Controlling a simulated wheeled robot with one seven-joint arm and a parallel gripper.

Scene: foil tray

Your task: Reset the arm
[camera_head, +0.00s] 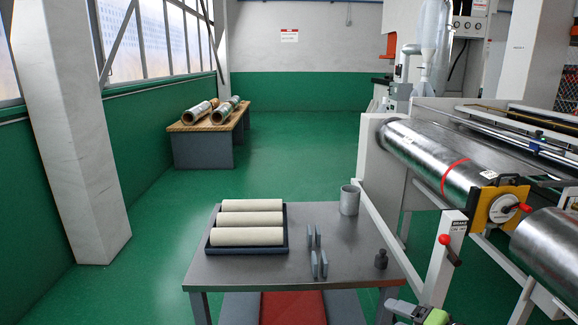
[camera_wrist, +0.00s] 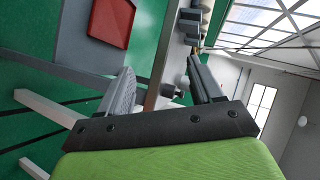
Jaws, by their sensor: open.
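My gripper (camera_wrist: 160,75) is open, with its two grey fingers spread apart in the wrist view and nothing held between them. A green and grey part of my arm's end shows at the bottom right of the head view, low beside the table's front right corner. The grey table (camera_head: 345,262) bears a dark tray (camera_head: 248,249) with three cream rolls (camera_head: 250,220) lying side by side. Several thin blue-grey upright plates (camera_head: 316,262) stand right of the tray. A grey cup (camera_head: 349,200) stands at the back right, and a small dark weight-like object (camera_head: 381,259) near the right edge.
A large machine with steel rollers (camera_head: 425,155) stands close on the right, with a red-knobbed lever (camera_head: 445,240). A red panel or bin (camera_head: 293,308) lies low at the table's front; a red tray-like shape (camera_wrist: 111,22) shows in the wrist view. Green floor (camera_head: 150,270) is clear at left.

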